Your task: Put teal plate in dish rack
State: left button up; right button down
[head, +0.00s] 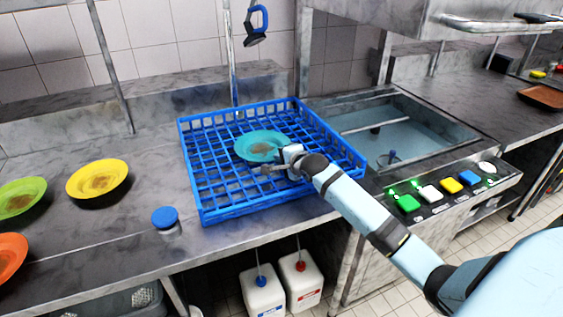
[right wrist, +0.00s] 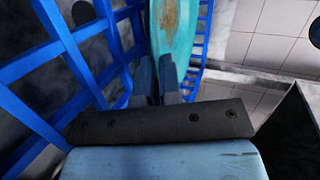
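The teal plate (head: 260,146), with a brown smear on its face, is over the middle of the blue dish rack (head: 205,214). I cannot tell whether it touches the rack floor. My right gripper (head: 276,162) reaches in from the right and is at the plate's near edge. In the right wrist view the gripper's fingers (right wrist: 157,78) are closed on the rim of the teal plate (right wrist: 174,30), with the rack's blue bars (right wrist: 62,40) beside it. My left gripper is not in view.
Yellow (head: 98,178), green (head: 20,196) and orange (head: 9,256) plates sit on the left counter. A blue-capped container (head: 166,219) stands by the rack's front-left corner. A water-filled sink (head: 400,136) and a button panel (head: 445,190) lie to the right. A blue sprayer (head: 256,24) hangs above.

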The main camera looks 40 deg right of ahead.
jog(key=shift+f, duration=0.55)
jog(key=shift+f, duration=0.1)
jog(key=c, duration=1.3)
grip_release()
jog(key=shift+f, duration=0.1)
jog(key=shift+s+r, duration=0.1)
jog(key=shift+r, duration=0.1)
jog(key=v, duration=1.2)
jog(key=shift+p, duration=0.3)
jog(key=shift+f, duration=0.1)
